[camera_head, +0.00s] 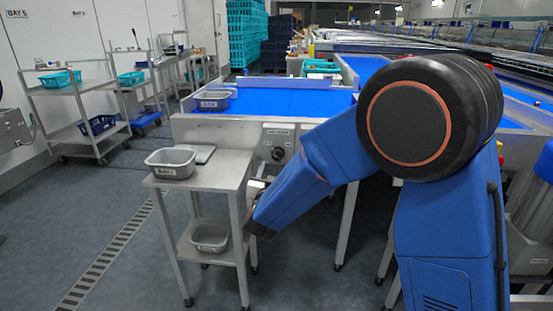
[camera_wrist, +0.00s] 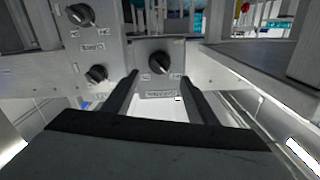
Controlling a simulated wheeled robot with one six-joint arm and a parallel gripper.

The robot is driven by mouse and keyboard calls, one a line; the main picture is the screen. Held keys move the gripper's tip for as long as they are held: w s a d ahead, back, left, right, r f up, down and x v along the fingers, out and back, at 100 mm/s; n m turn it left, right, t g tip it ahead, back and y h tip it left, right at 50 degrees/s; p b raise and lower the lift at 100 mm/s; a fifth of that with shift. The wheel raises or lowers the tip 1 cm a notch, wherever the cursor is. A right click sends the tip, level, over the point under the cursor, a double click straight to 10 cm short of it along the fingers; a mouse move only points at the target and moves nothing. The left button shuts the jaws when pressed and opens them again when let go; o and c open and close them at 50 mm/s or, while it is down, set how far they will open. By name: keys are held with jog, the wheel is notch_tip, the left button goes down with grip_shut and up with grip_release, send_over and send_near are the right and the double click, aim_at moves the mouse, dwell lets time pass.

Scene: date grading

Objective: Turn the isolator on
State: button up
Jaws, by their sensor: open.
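In the wrist view a black rotary knob (camera_wrist: 159,62) sits on a grey box (camera_wrist: 175,82) straight ahead, with small marks at its lower left and lower right and a label plate below. The label is too blurred to read surely as the isolator. My gripper (camera_wrist: 160,79) is open and empty, its two black fingers apart on either side of the box's lower part, seemingly short of the knob. The knob's setting cannot be told. In the head view a dark knob (camera_head: 277,154) shows on the conveyor-end panel (camera_head: 278,134); my fingers are mostly hidden there.
Two more black knobs, an upper (camera_wrist: 81,15) and a lower (camera_wrist: 97,73), are on a panel to the left. A steel stand (camera_head: 213,183) with grey trays, one on top (camera_head: 170,172), is left of my arm. A blue conveyor (camera_head: 290,103) lies behind.

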aim_at(277, 158)
jog(key=w, duration=0.9)
jog(key=shift+w+d, duration=0.2)
jog(key=shift+w, duration=0.1)
jog(key=c, duration=1.1)
jog(key=shift+o, duration=0.2)
